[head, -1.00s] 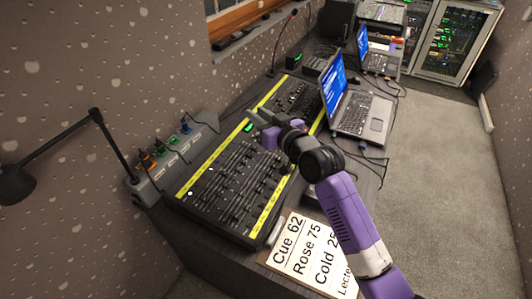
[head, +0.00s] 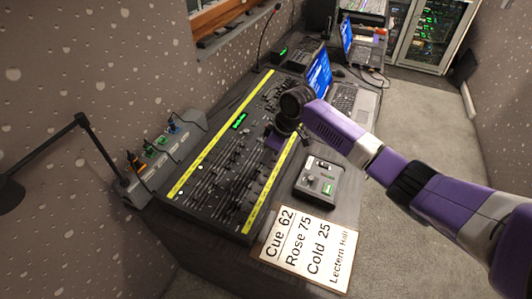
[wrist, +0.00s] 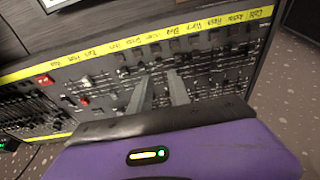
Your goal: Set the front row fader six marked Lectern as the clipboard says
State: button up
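The lighting desk (head: 205,190) is a dark console with rows of faders between yellow label strips (head: 270,180). A strip also shows in the wrist view (wrist: 105,59), but its labels are too blurred to read surely, so I cannot pick out the Lectern fader. The clipboard (head: 308,248) lies in front of the desk and reads Cue 62, Rose 75, Cold 25, Lectern Half. My gripper (head: 277,142) is over the desk's right part, partly hidden by my wrist. In the wrist view my gripper's fingers (wrist: 158,84) are apart with nothing between them, over the fader rows.
A small grey control box (head: 320,183) stands right of the desk, below my arm. A laptop (head: 318,75) stands behind it. A power strip (head: 165,155) with plugs and a black lamp (head: 80,125) are at the left. A thin microphone (head: 265,35) rises at the back.

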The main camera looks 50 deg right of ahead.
aim_at(259, 169)
jog(key=b+x, duration=0.5)
jog(key=shift+w+f, duration=0.1)
jog(key=shift+f, duration=0.15)
jog(key=shift+b+x, duration=0.95)
jog(key=shift+x, duration=0.65)
jog(key=shift+c, duration=0.2)
grip_shut()
jog(key=shift+w, duration=0.1)
jog(key=shift+w, duration=0.1)
jog(key=shift+w+a+r+b, duration=0.1)
jog(key=shift+w+a+b, duration=0.15)
jog(key=shift+w, duration=0.35)
jog(key=shift+w+a+b, duration=0.15)
jog(key=shift+w+b, duration=0.2)
jog(key=shift+w, duration=0.3)
grip_release()
